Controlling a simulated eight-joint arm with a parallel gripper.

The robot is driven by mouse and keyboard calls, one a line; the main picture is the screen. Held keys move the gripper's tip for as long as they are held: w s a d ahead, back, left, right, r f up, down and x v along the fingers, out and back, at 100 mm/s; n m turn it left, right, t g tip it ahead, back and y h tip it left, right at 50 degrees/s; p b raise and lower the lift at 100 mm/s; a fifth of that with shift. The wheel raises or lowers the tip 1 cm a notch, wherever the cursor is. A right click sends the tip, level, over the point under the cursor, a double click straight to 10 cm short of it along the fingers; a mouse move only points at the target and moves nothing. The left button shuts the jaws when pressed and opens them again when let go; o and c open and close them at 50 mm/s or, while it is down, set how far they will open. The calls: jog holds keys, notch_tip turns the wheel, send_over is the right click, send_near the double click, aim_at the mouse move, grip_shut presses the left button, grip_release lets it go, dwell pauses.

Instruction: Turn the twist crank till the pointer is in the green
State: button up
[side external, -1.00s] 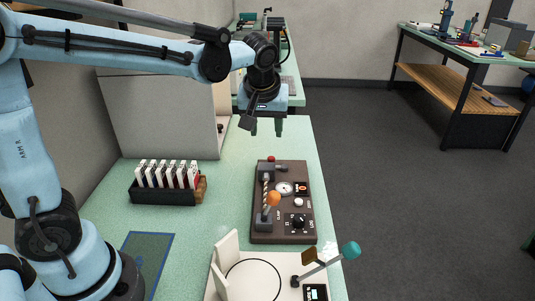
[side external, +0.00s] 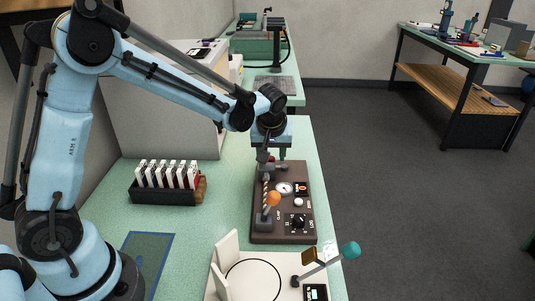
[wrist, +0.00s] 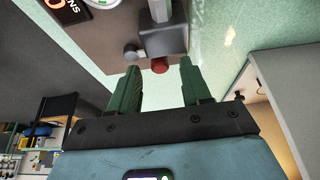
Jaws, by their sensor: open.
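The brown twisting panel (side external: 262,226) stands on the green bench. My gripper (side external: 271,154) is open above the panel's far end, well away from the orange knob. In the wrist view a red knob (wrist: 160,65) shows between the two green fingers of my gripper (wrist: 160,70). The crank's orange knob is out of that view.
A black rack of white and red cards (side external: 165,192) stands left of the panel. In front are a cream fixture (side external: 222,275) and a lever with a teal ball (side external: 350,251). Bare bench lies between rack and panel. A grey partition (side external: 170,110) stands behind the rack.

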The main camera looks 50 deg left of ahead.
jog(key=shift+w+a+f, duration=0.2)
jog(key=shift+f, duration=0.4)
jog(key=shift+c, duration=0.5)
grip_shut()
jog(key=shift+m, duration=0.3)
